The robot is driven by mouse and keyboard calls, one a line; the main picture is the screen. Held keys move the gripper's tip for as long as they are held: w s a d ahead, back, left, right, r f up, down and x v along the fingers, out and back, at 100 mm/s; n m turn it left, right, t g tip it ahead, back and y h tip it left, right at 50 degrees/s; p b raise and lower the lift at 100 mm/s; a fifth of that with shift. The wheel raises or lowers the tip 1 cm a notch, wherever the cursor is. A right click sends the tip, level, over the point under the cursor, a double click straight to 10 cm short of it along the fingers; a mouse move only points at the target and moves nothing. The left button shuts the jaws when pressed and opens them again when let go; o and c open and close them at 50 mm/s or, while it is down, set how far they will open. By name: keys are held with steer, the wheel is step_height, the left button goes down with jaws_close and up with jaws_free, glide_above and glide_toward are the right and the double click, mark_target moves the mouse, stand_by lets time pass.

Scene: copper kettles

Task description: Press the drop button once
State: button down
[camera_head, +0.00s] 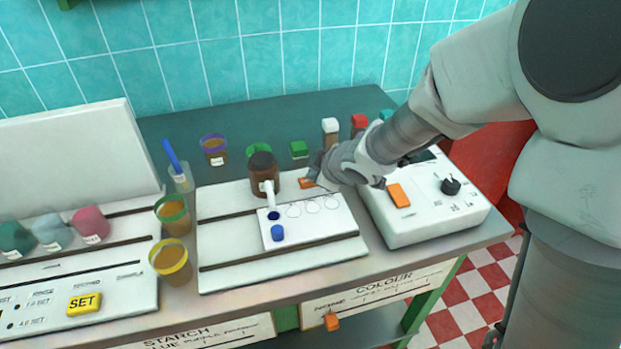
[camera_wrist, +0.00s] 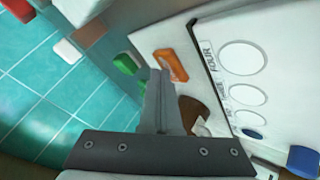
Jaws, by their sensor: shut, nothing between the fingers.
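My gripper (camera_head: 320,168) is shut and empty, low over the back right of a white board (camera_head: 225,205). In the wrist view its fingertips (camera_wrist: 160,74) are beside an orange piece (camera_wrist: 171,65) with a raised rim; contact cannot be told. That orange piece (camera_head: 306,183) is partly hidden by my gripper in the head view. A blue button-like piece (camera_head: 278,233) sits on a white card with circles (camera_head: 320,228); it also shows in the wrist view (camera_wrist: 303,160). No label reading "drop" is legible, so I cannot tell which piece is that button.
A brown bottle (camera_head: 262,168) with a white spout stands left of my gripper. A white box (camera_head: 430,220) with an orange button (camera_head: 398,195) and black knob (camera_head: 451,186) is at right. Green (camera_head: 299,148) and white (camera_head: 330,130) blocks stand behind. Cups (camera_head: 173,218) are left.

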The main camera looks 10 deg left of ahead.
steer(key=shift+r+p, duration=0.85)
steer(key=shift+p, duration=0.05)
steer(key=shift+r, duration=0.1)
step_height(320, 180, up, 5)
steer(key=p, duration=0.5)
stand_by(0.5)
